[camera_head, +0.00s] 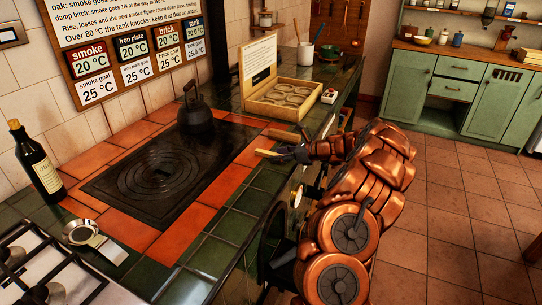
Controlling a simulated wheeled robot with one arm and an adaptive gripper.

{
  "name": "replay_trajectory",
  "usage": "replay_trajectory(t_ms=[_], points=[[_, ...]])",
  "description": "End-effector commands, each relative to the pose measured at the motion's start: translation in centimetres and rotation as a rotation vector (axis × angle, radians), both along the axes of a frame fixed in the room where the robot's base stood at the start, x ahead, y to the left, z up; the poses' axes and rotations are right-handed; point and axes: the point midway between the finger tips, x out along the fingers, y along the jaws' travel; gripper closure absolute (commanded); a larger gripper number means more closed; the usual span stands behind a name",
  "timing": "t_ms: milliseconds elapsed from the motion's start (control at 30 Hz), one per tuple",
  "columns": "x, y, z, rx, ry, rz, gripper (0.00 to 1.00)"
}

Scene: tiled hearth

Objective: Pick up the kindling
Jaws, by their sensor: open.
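Pale wooden sticks, which look like the kindling (268,153), lie at the right edge of the tiled hearth top, beside the orange tiles. My copper-coloured arm reaches in from the lower right. My gripper (284,153) is open, with its dark fingers close to the right end of the sticks. Whether the fingers touch the sticks or lie around them is too small to tell. Part of the sticks may be hidden behind the gripper.
A black iron hotplate (160,177) is set in the orange tiles, with a dark kettle (194,116) at its back. An open wooden box (282,98) stands behind my gripper. A bottle (40,168) and small metal pot (80,232) are at left. The floor (465,215) at right is clear.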

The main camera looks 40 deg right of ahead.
Motion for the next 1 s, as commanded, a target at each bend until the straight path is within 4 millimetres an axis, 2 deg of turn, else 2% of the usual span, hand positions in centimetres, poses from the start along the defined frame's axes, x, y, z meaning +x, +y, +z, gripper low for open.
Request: replay_trajectory(t_ms=[167,633,1000], points=[[-0.03,-0.06,0.0,0.0,0.0,-0.001,0.52],[-0.05,-0.09,-0.02,0.0,0.0,-0.002,1.0],[-0.04,-0.12,0.66,-0.001,0.0,-0.002,1.0]])
